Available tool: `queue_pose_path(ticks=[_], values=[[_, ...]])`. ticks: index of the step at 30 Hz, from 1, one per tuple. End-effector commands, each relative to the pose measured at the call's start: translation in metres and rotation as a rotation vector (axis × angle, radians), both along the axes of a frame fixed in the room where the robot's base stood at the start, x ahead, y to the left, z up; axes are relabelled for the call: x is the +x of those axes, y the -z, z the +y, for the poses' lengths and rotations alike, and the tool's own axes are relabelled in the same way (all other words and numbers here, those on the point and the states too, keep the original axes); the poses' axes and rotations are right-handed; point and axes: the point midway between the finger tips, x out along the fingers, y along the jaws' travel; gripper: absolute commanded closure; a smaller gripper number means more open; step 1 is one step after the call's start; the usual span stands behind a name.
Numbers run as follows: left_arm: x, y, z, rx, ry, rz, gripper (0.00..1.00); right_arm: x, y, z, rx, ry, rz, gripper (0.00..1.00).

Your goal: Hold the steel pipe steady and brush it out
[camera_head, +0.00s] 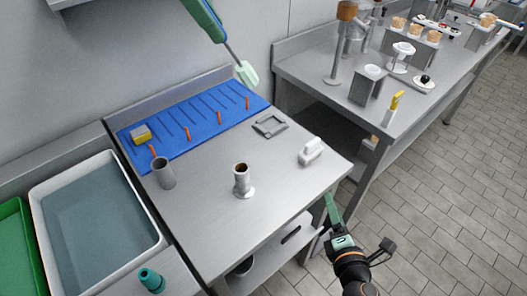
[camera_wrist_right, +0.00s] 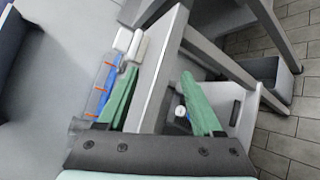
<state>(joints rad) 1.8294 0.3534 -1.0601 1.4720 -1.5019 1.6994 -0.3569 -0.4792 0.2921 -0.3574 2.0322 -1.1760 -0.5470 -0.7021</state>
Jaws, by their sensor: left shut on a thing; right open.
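A short flanged steel pipe (camera_head: 242,182) stands upright on the steel table, with brown residue inside its top opening. My left gripper (camera_head: 222,38) is high at the top of the head view, its green fingers shut on a thin grey-shafted brush with a pale green end (camera_head: 247,74). Its bristles cannot be made out. The brush is well above the table, apart from the pipe. My right gripper (camera_head: 330,200) is by the table's front right edge, apart from the pipe. In the right wrist view its fingers (camera_wrist_right: 159,72) are spread and empty.
A plain grey cylinder (camera_head: 163,173) stands left of the pipe. A blue mat (camera_head: 205,108) with orange pegs and a yellow-topped block (camera_head: 141,134) lies behind.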

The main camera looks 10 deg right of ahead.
Motion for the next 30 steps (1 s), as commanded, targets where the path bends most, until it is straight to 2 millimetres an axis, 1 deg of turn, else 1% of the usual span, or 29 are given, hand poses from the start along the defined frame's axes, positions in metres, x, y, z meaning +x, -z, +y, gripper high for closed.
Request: queue_pose_path(ticks=[1,2,3,5,6,9,13,15,18,22,26,30], values=[[0.0,0.0,0.0,0.0,0.0,0.0,1.0,0.009,-0.011,0.016,-0.095,-0.075,-0.051,0.33],[0.0,0.0,0.0,0.0,0.0,0.0,1.0,0.013,-0.016,0.026,-0.155,-0.121,-0.08,0.33],[0.0,0.0,0.0,0.0,0.0,0.0,1.0,0.017,-0.023,0.04,-0.238,-0.183,-0.121,0.33],[0.0,0.0,0.0,0.0,0.0,0.0,1.0,0.022,-0.031,0.062,-0.363,-0.275,-0.18,0.33],[0.0,0.0,0.0,0.0,0.0,0.0,1.0,0.024,-0.036,0.076,-0.446,-0.334,-0.22,0.33],[0.0,0.0,0.0,0.0,0.0,0.0,1.0,0.025,-0.043,0.109,-0.64,-0.466,-0.307,0.33],[0.0,0.0,0.0,0.0,0.0,0.0,1.0,0.022,-0.043,0.141,-0.847,-0.596,-0.395,0.33],[0.0,0.0,0.0,0.0,0.0,0.0,1.0,0.02,-0.041,0.152,-0.929,-0.642,-0.427,0.33],[0.0,0.0,0.0,0.0,0.0,0.0,1.0,0.018,-0.039,0.162,-1.004,-0.685,-0.456,0.33],[0.0,0.0,0.0,0.0,0.0,0.0,1.0,0.021,-0.038,0.169,-1.039,-0.702,-0.471,0.33],[0.0,0.0,0.0,0.0,0.0,0.0,1.0,0.035,-0.039,0.178,-1.039,-0.7,-0.472,0.33],[0.0,0.0,0.0,0.0,0.0,0.0,1.0,0.058,-0.039,0.191,-1.037,-0.7,-0.471,0.33]])
